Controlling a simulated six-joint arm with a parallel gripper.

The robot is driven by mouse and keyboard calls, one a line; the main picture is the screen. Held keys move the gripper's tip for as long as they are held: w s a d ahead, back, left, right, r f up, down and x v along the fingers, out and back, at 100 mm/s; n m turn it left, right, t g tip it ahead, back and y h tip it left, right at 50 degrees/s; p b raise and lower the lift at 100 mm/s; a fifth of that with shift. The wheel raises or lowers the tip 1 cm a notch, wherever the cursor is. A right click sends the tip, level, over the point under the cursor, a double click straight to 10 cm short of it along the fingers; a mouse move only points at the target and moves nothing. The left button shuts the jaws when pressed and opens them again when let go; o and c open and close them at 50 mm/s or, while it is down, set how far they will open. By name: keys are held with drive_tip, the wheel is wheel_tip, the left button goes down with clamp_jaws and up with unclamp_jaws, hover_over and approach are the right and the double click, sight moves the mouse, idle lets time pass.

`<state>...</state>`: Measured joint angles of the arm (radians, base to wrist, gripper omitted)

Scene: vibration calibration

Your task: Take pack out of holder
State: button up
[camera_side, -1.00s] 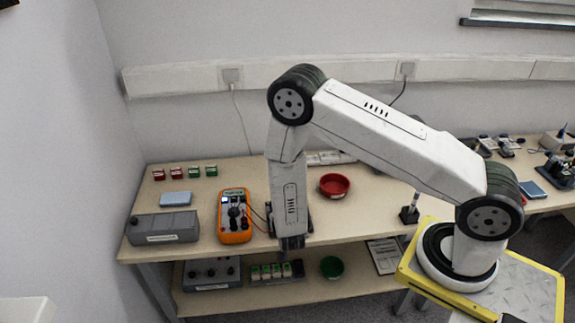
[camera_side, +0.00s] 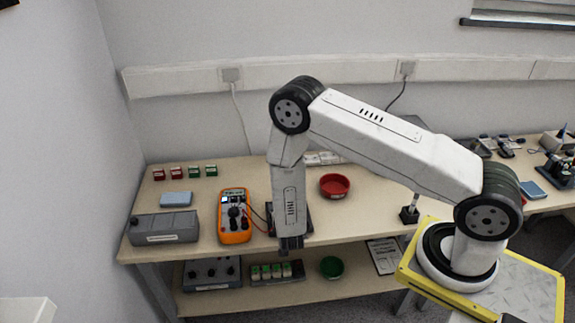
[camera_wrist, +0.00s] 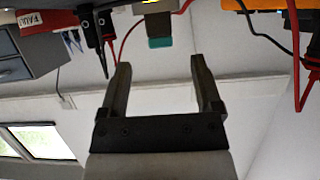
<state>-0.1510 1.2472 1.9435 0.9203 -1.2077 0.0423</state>
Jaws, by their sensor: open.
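My gripper (camera_side: 291,248) hangs at the bench's front edge, pointing down. In the wrist view it (camera_wrist: 159,62) is open, with nothing between its two fingers. A small grey block with a teal end (camera_wrist: 160,42) shows just beyond the fingertips, apart from them; it may be the pack. In the side view a dark fixture (camera_side: 307,216), perhaps the holder, is mostly hidden behind my arm, so I cannot see how the pack sits in it.
An orange multimeter (camera_side: 234,229) with leads lies left of my gripper, near a grey box (camera_side: 163,228). A red bowl (camera_side: 335,186) stands behind to the right. The lower shelf bears a rack of green-topped blocks (camera_side: 277,271) and a green bowl (camera_side: 332,267).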

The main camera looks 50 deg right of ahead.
drive_tip(key=shift+x, duration=2.5)
clamp_jaws()
